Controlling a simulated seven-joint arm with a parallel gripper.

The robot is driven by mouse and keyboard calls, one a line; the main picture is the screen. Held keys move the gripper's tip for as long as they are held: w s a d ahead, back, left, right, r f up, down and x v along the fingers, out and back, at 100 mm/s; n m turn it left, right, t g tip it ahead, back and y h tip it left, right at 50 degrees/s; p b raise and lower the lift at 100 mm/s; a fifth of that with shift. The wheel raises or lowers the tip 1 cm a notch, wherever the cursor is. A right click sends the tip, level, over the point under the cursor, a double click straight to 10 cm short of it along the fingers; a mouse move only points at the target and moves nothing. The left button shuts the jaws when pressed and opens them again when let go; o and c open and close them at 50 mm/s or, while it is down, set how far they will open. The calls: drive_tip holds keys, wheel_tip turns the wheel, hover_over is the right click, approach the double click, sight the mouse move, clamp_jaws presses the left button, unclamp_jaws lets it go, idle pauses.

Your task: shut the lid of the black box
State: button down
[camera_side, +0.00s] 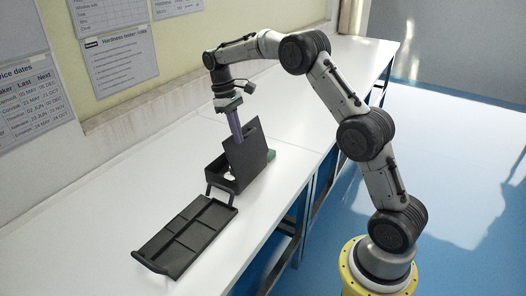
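The black box (221,182) stands on the white bench, left of centre in the picture. Its lid (248,155) is raised, close to upright, so the box is open. My gripper (237,136) points down at the upper left edge of the lid. Its purple fingers overlap the lid edge in this view; I cannot tell whether they touch it. The fingers look like one narrow strip, so their opening is not clear.
A black tray (188,236) with shallow compartments and raised end handles lies in front of the box. A small green thing (271,155) shows just behind the lid at right. The wall with posted sheets (120,57) runs along the bench's left side.

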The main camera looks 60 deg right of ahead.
drive_tip(key=v, duration=0.2)
drive_tip(key=s+v, duration=0.1)
drive_tip(key=v, duration=0.2)
drive_tip(key=shift+s, duration=0.1)
idle(0.3)
idle(0.7)
